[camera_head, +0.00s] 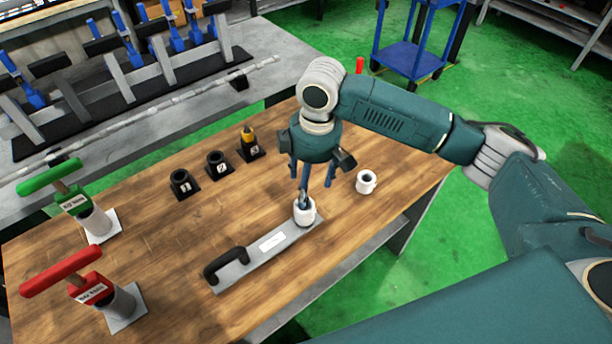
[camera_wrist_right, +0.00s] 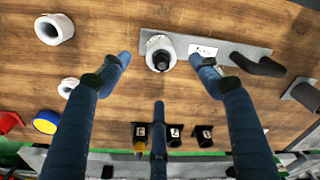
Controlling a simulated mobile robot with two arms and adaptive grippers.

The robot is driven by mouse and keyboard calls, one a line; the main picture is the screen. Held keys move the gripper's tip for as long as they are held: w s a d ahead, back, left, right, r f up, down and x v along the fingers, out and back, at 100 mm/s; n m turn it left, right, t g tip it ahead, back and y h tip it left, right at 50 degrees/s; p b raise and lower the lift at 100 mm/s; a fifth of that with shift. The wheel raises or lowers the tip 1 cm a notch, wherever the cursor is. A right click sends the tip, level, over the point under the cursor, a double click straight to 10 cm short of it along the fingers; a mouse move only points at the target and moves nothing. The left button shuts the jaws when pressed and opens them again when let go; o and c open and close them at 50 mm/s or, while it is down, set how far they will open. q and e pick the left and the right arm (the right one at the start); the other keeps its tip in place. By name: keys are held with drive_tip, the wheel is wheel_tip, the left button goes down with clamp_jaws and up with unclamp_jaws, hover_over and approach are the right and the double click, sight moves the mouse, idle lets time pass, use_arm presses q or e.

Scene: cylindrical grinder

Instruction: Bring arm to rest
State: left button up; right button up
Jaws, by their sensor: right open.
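My right gripper (camera_head: 312,188) points down over the wooden table, with its fingers spread. Just below it, a white ring (camera_head: 305,216) with a dark piece inside stands at one end of a flat metal plate with a black handle (camera_head: 226,264). In the right wrist view the gripper (camera_wrist_right: 160,70) has its fingers apart, with the white ring (camera_wrist_right: 150,55) seen between them. Nothing appears gripped; I cannot tell whether a finger touches the ring. My left gripper is not in view.
A second white ring (camera_head: 366,182) stands right of the gripper. Numbered black holders (camera_head: 217,165) stand at the back, one holding a yellow-topped piece. Green-handled (camera_head: 75,202) and red-handled (camera_head: 88,290) gauges stand left. A grey machine (camera_head: 120,90) lies behind the table.

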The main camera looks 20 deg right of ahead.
drive_tip(key=s+a+f+m+t+y, duration=0.2)
drive_tip(key=s+a+f+y, duration=0.1)
drive_tip(key=s+a+f, duration=0.65)
drive_tip(key=s+m, duration=0.1)
drive_tip(key=s+d+m, duration=0.1)
drive_tip(key=s, duration=0.1)
drive_tip(key=s+d+m+t, duration=0.1)
drive_tip(key=s, duration=0.1)
drive_tip(key=shift+s+d, duration=0.15)
drive_tip(key=shift+d, duration=0.1)
drive_tip(key=s+d+f+m+h, duration=0.2)
drive_tip(key=s+d+m+h, duration=0.15)
drive_tip(key=s+d, duration=0.6)
wheel_tip(320, 180, down, 31)
drive_tip(key=d+g+b, duration=0.1)
drive_tip(key=d+b, duration=0.1)
drive_tip(key=b, duration=0.3)
drive_tip(key=s+d+f+g+b, duration=0.1)
drive_tip(key=s+d+f+b, duration=0.2)
drive_tip(key=s+f, duration=1.5)
wheel_tip(320, 180, down, 2)
drive_tip(key=shift+f+b, duration=0.1)
drive_tip(key=shift+b, duration=0.25)
